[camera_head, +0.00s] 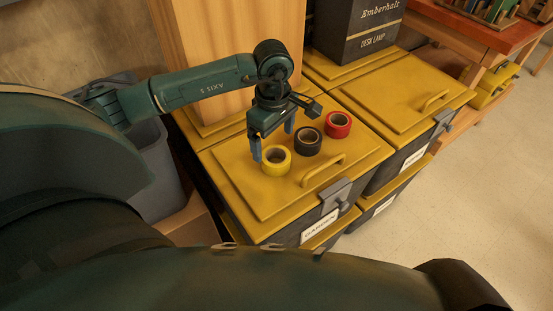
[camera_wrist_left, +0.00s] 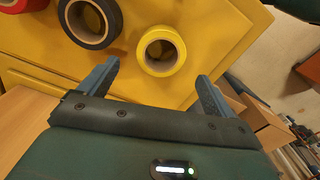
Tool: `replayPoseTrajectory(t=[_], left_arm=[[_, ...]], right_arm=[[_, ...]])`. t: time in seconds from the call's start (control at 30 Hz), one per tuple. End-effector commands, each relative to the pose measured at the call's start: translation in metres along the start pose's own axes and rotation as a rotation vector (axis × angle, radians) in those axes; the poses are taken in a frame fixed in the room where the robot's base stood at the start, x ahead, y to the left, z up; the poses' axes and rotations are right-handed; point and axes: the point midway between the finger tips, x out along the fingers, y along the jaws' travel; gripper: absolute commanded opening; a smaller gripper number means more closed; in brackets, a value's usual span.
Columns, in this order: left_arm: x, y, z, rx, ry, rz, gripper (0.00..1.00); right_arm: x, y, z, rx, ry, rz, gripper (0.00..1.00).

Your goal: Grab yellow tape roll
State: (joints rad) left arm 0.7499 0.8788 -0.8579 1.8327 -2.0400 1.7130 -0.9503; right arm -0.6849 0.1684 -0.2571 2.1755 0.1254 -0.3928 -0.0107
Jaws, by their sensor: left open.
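The yellow tape roll (camera_head: 276,160) lies flat on the yellow lid of a storage box (camera_head: 245,195), nearest to me of three rolls in a row. My left gripper (camera_head: 273,143) is open above the lid, just behind the yellow roll, with its fingers pointing down. In the left wrist view the yellow tape roll (camera_wrist_left: 161,51) lies ahead of the two spread fingertips (camera_wrist_left: 157,72), roughly between their lines, with nothing held. Whether a finger touches the roll cannot be told. My right gripper is not in view.
A black tape roll (camera_head: 308,141) and a red tape roll (camera_head: 338,124) lie beside the yellow one. A lid handle (camera_head: 323,170) stands to the right. A wooden block (camera_head: 225,50) and a desk lamp box (camera_head: 357,30) stand behind.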

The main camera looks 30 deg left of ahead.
Motion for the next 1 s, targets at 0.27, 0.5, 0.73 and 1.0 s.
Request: replayPoseTrajectory(t=[0.27, 0.5, 0.73, 1.0], left_arm=[[0.024, -0.002, 0.002, -0.001, -0.003, -0.004, 0.9], [0.058, -0.002, 0.002, -0.001, -0.004, -0.001, 0.9], [0.063, -0.002, 0.002, 0.0, -0.002, 0.0, 0.9], [0.063, -0.001, 0.002, 0.0, -0.002, 0.001, 0.74]], right_arm=[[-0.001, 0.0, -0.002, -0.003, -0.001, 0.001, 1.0], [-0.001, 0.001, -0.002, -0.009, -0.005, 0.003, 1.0], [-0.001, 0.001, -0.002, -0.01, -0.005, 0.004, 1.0], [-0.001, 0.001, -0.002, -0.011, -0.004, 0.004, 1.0]])
